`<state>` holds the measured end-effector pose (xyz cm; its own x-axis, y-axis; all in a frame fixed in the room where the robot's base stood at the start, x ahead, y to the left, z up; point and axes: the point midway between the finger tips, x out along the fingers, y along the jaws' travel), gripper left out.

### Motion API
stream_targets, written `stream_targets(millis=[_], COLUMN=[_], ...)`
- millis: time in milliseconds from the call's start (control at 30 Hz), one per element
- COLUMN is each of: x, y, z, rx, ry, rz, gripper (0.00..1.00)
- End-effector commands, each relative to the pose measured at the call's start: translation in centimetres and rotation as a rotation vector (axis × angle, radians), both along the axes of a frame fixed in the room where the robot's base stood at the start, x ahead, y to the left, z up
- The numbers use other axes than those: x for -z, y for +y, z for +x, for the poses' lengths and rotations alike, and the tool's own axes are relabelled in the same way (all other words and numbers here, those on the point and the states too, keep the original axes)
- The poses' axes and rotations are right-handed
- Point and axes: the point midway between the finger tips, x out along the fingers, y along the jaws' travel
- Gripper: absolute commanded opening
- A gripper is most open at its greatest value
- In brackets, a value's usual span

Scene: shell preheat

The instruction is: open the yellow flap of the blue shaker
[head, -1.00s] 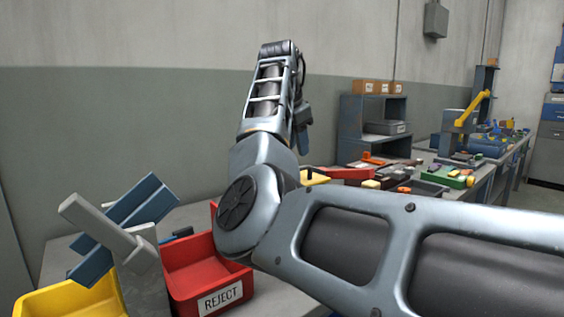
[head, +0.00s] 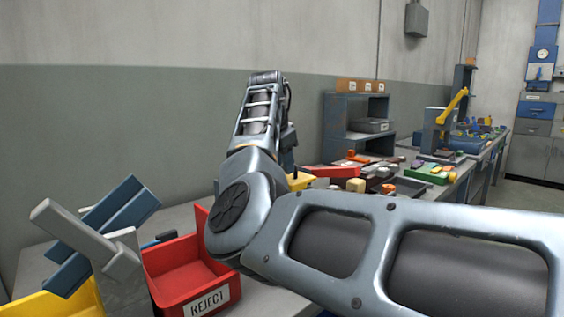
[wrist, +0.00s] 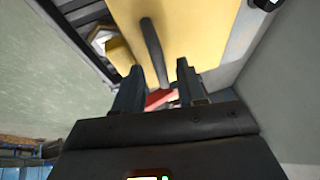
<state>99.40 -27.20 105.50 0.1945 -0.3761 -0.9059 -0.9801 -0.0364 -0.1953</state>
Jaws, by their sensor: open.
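A large yellow panel (wrist: 205,35), which looks like the flap, fills the upper middle of the wrist view. A dark bar like a handle (wrist: 152,48) stands out from it. My gripper (wrist: 159,67) is open, with its two dark fingers on either side of the bar's lower end. I cannot tell whether they touch it. In the head view a yellow piece (head: 299,181) shows just behind my arm, probably the same flap. My arm hides my gripper there and most of what lies behind. I cannot make out the blue shaker's body for certain.
A red REJECT bin (head: 193,283), a yellow bin (head: 50,304) and a grey stand with slanted blue plates (head: 105,222) are at the left, near my elbow. A shelf (head: 337,128) and a cluttered bench run to the right. Open floor (head: 515,205) shows at far right.

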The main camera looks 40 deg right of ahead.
Motion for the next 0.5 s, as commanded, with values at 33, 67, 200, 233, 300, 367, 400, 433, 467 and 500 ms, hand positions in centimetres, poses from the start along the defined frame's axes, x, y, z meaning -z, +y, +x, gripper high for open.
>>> stream_targets(millis=[33, 67, 200, 233, 300, 367, 400, 433, 467, 500], x=[0.00, -0.01, -0.01, -0.01, -0.02, -0.02, -0.02, -0.02, -0.02, -0.02], y=[0.01, 0.01, 0.02, 0.02, 0.03, 0.03, 0.03, 0.03, 0.03, 0.03], z=[0.00, 0.00, 0.00, 0.00, -0.01, -0.01, -0.01, -0.01, -0.01, -0.01], rx=[0.000, 0.000, 0.000, 0.000, 0.000, 0.000, 0.000, 0.000, 0.000, 0.000], ry=[0.000, 0.000, 0.000, 0.000, 0.000, 0.000, 0.000, 0.000, 0.000, 0.001], rz=[0.000, 0.000, 0.000, 0.000, 0.000, 0.000, 0.000, 0.000, 0.000, 0.000], gripper=[0.40, 0.40, 0.29, 0.26, 0.19, 0.13, 0.09, 0.07, 0.04, 0.00])
